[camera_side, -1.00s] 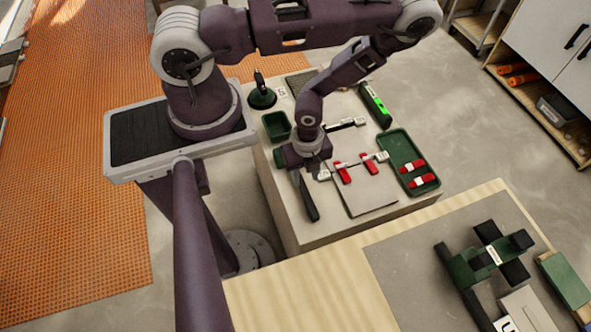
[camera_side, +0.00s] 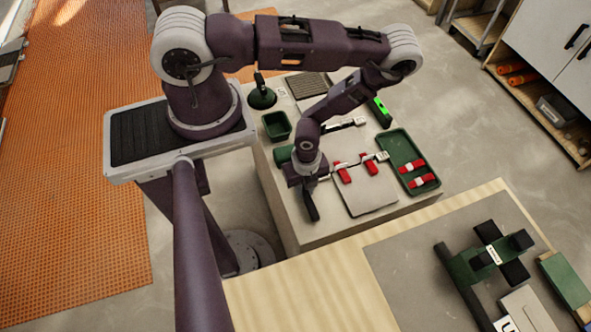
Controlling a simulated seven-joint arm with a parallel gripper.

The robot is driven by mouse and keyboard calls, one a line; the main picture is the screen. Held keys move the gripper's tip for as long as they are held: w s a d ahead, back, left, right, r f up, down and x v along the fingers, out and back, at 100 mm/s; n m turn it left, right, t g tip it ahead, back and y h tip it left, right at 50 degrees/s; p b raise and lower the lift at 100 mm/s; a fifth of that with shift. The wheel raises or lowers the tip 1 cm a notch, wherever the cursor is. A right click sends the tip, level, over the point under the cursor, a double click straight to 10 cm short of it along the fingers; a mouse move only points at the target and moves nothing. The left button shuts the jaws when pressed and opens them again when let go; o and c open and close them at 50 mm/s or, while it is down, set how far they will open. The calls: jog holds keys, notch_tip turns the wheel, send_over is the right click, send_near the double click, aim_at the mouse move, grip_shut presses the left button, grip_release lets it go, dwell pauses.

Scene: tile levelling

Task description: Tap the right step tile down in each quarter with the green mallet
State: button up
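The green mallet lies on the work block, its green head (camera_side: 282,155) at the left of my gripper and its black handle (camera_side: 312,208) pointing to the front. My gripper (camera_side: 309,182) is low over the handle and hides its middle. Its fingers are too small and covered to tell whether they are open or shut on it. The grey right step tile (camera_side: 368,198) lies at the front right of the block. Red wedges (camera_side: 369,164) and (camera_side: 343,173) sit in pale clips along its back edge.
A green tray (camera_side: 397,145) with red wedges stands right of the tile. A green level (camera_side: 379,112), a green tub (camera_side: 277,126), a suction cup (camera_side: 262,97) and a ridged dark pad (camera_side: 306,85) lie farther back. A wooden bench (camera_side: 300,295) stands in front.

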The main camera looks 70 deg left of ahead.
grip_shut()
jog(key=shift+r, duration=4.05)
